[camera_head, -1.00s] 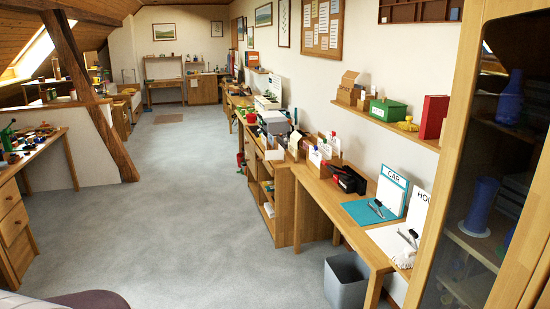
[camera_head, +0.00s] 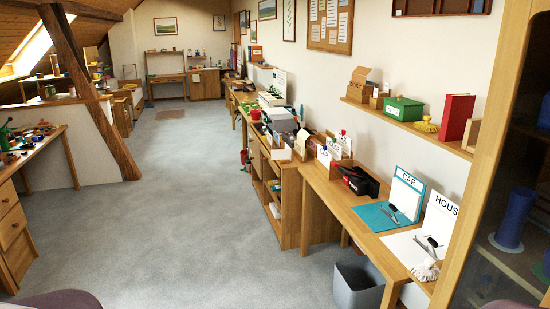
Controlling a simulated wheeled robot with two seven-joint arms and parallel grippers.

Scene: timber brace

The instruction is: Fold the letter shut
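I cannot make out a letter for certain. White papers and cards (camera_head: 323,157) stand in a holder on the long wooden desk along the right wall, too small to tell apart. A teal folder marked CAR (camera_head: 406,195) and a white one marked HOUSE (camera_head: 437,226) stand open on the near part of the desk, each with a dark-handled tool on its flat part. Neither of my grippers is in view.
The wooden desk (camera_head: 340,205) runs along the right wall, with a black and red device (camera_head: 358,180) on it. A grey bin (camera_head: 357,287) stands on the floor before it. A glass-door cabinet (camera_head: 505,200) is at the near right. The carpet (camera_head: 200,200) is clear in the middle.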

